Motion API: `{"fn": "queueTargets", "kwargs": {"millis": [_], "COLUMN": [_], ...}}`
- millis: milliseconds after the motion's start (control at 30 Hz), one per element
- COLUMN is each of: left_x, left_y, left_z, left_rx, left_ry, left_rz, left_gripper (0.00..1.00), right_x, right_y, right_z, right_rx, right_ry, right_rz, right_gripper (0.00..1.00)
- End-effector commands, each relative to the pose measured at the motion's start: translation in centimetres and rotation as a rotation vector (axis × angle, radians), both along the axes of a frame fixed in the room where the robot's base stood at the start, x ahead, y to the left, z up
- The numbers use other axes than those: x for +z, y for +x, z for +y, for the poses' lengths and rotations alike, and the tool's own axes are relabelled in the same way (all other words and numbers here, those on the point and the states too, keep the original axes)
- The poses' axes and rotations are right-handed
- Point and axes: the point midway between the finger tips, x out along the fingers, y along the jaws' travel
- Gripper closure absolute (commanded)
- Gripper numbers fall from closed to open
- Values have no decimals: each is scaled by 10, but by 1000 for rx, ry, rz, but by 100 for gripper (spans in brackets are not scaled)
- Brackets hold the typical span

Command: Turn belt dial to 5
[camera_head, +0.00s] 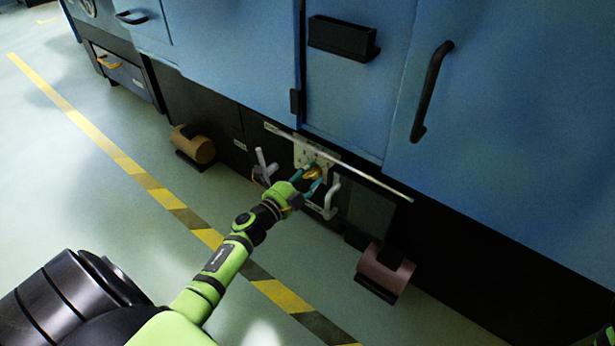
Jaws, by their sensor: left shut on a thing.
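The belt dial (313,171) is a small orange-yellow knob on a pale plate (301,156) with marks, low on the front of the blue machine. My left gripper (311,179) reaches it from the lower left, with its teal fingers shut on the knob. The fingers hide part of the dial, and its numbers are too small to read. My right gripper does not show clearly.
A thin pale bar (370,180) runs just above and right of the dial. A grey lever (263,163) and a white handle (331,197) flank it. Brown rolls (194,145) and (385,271) stand out near the floor. Yellow-black striped tape (165,198) crosses the open floor.

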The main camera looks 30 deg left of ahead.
Motion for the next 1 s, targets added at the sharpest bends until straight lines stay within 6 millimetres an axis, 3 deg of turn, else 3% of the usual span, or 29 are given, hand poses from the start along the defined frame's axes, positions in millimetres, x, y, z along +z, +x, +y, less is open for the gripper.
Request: {"fn": "queueTargets", "kwargs": {"millis": [33,500,533,600,1000], "left_x": [4,4,4,4,0], "left_y": [2,2,2,2,-2], "left_z": [-10,-10,-11,-10,-5], "left_rx": [-23,-23,-23,-22,-12], "left_ry": [5,16,16,16,18], "left_rz": [-13,-14,-14,-14,-4], "left_gripper": [90,90,53,34,34], "right_x": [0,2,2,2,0], "right_y": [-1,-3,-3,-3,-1], "right_z": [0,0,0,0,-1], "right_rx": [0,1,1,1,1], "right_ry": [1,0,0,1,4], "right_rz": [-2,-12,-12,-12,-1], "right_gripper": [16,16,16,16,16]}}
